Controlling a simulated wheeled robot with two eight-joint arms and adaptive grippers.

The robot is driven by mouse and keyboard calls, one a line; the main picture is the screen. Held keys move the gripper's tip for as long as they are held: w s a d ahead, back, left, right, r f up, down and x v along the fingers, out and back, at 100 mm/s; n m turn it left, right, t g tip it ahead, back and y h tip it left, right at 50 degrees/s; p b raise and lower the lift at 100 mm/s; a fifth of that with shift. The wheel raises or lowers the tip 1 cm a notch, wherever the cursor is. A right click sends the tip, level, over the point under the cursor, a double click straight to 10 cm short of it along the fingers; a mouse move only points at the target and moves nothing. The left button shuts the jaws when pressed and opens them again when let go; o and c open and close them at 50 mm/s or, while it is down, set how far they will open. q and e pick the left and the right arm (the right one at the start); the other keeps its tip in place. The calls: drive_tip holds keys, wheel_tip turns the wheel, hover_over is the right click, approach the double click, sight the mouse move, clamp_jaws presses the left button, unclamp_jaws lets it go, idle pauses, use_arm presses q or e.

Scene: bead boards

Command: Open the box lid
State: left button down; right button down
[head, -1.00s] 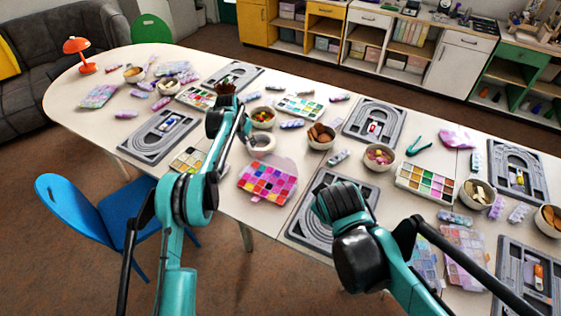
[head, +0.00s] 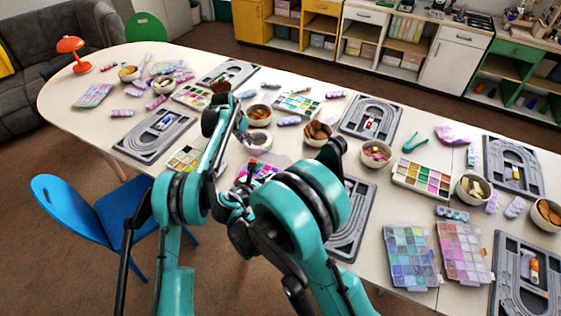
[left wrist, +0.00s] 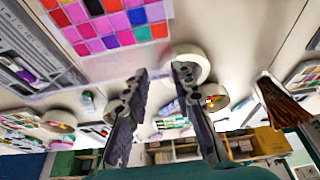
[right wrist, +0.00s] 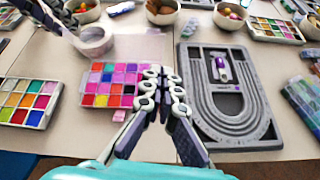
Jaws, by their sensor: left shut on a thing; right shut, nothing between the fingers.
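The bead box (head: 258,172) has pink, purple and orange compartments and lies on the table, partly hidden by my right arm in the head view. It also shows in the right wrist view (right wrist: 108,86) and left wrist view (left wrist: 110,25). A pale, see-through panel (right wrist: 142,48), seemingly its lid, shows behind it. My left gripper (left wrist: 162,70) is beyond the box, shut on what looks like a white round bowl (right wrist: 95,41); the contact is not clear. My right gripper (right wrist: 162,72) is shut and empty, at the box's right edge in its wrist view.
A grey bead board (right wrist: 222,100) lies right of the box. A multicoloured bead palette (right wrist: 28,102) lies left. Several bowls, including one with brown contents (head: 318,134), stand behind. A blue chair (head: 95,205) stands at the table's front.

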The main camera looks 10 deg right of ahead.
drive_tip(key=a+f+n, duration=0.2)
approach(283, 156)
drive_tip(key=w+d+f, duration=0.3)
drive_tip(key=f, duration=0.1)
drive_tip(key=shift+w+d+r+t, duration=0.15)
drive_tip(key=shift+w+d+t, duration=0.15)
drive_tip(key=shift+d+t, duration=0.1)
drive_tip(key=shift+w, duration=0.1)
drive_tip(key=shift+w+d+r, duration=0.4)
drive_tip(key=shift+w+d, duration=0.1)
drive_tip(key=shift+w, duration=0.15)
use_arm(q)
drive_tip(key=c, duration=1.2)
unclamp_jaws()
drive_tip(key=shift+r, duration=0.15)
